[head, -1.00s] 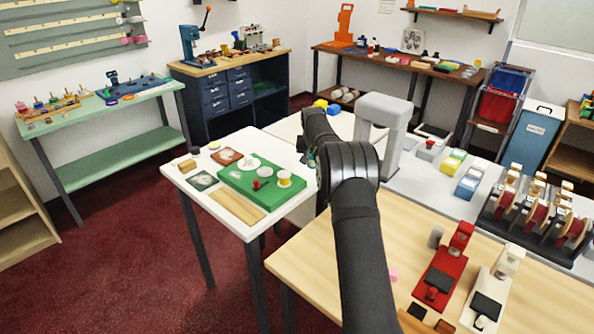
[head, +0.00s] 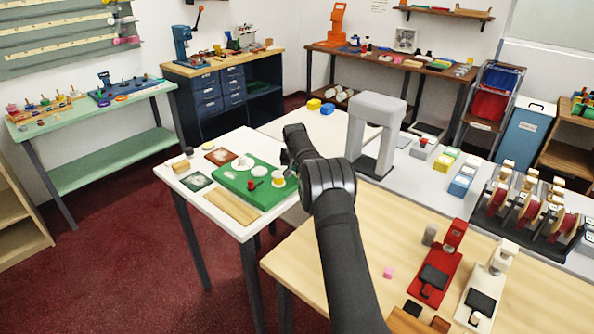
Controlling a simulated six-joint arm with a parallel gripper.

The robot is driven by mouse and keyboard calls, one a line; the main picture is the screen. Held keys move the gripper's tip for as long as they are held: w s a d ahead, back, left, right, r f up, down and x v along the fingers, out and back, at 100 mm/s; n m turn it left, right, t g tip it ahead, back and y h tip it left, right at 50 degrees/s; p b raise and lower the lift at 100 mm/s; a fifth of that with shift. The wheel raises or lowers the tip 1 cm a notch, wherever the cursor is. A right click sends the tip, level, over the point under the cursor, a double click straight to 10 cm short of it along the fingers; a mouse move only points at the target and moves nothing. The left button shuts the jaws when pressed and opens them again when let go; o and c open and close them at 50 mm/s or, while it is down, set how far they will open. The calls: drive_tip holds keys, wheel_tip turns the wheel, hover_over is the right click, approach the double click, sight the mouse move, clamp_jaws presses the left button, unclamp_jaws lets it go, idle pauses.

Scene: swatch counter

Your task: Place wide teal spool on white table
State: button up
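I cannot make out a wide teal spool in the head view. A white table (head: 236,138) with dark legs stands left of my arm and carries a green board (head: 237,189). My gripper (head: 287,166) is small, dark and partly hidden by my own arm. It is above the right end of the white table, close to a yellow-and-white cup (head: 278,180) on the board. I cannot see whether its fingers are apart or whether it holds anything.
The green board also bears white dishes and a small red piece (head: 256,182). Dark and brown tiles and a wooden strip (head: 231,207) lie beside it. A grey arch (head: 378,105) stands right of my arm.

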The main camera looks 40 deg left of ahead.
drive_tip(key=o, duration=0.7)
drive_tip(key=shift+f, duration=0.1)
drive_tip(key=shift+o, duration=0.2)
drive_tip(key=v, duration=1.2)
drive_tip(key=shift+r, duration=0.2)
drive_tip(key=shift+w, duration=0.1)
drive_tip(key=x, duration=1.2)
drive_tip(key=shift+f, duration=0.2)
wheel_tip(320, 180, up, 2)
drive_tip(key=shift+r, duration=0.55)
drive_tip(key=shift+f, duration=0.1)
